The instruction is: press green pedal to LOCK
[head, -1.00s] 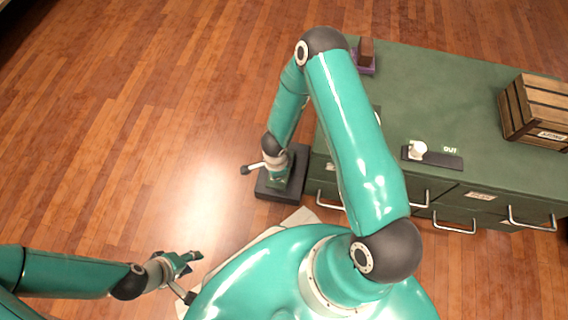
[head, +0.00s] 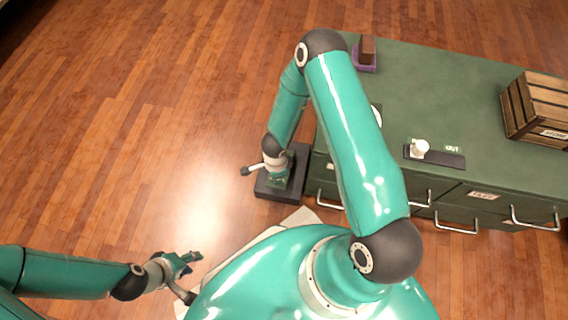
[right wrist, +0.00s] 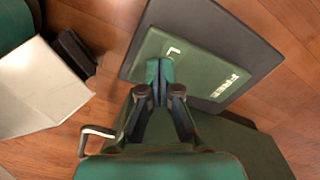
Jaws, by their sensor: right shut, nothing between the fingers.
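The green pedal (right wrist: 207,62) is a flat plate on a dark base (right wrist: 262,72). It shows the word FREE on its right side and an L on its left, where my gripper hides the rest of the word. My right gripper (right wrist: 160,68) is shut and empty, its tips over the L side of the plate. I cannot tell whether the tips touch it. In the head view my right gripper (head: 278,180) points down at the pedal base (head: 270,190) on the floor. My left gripper (head: 188,262) hangs over the floor at lower left, away from the pedal.
A green counter (head: 450,85) with drawer handles stands right of the pedal. On it are a wooden crate (head: 540,105), a white knob (head: 420,148) on a dark plate, and a brown block on a purple base (head: 364,60). The wooden floor on the left is clear.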

